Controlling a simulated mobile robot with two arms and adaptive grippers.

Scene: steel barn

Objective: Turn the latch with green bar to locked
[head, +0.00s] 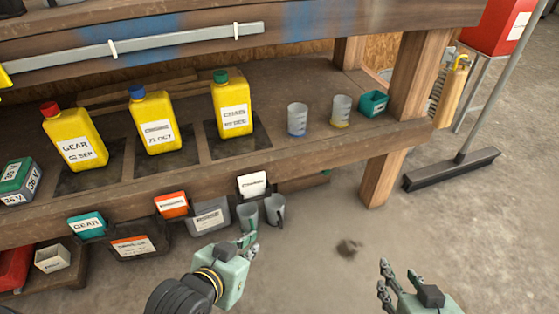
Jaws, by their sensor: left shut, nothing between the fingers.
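No latch with a green bar can be made out in the head view. My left gripper (252,244) is shut and empty, low in the middle of the picture, in front of the bins under the shelf. Its fingertips overlap the lower edge of two grey cups in the picture; I cannot tell whether they touch. My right gripper (382,277) is at the lower right over the concrete floor, its fingers apart with nothing between them.
Yellow jugs (153,121) and cups (298,120) stand on the wooden shelf (270,75). A grey rail (180,43) runs above. Labelled bins (208,217) hang below. A wooden post (413,75) and a broom (450,169) are at right. The floor front right is clear.

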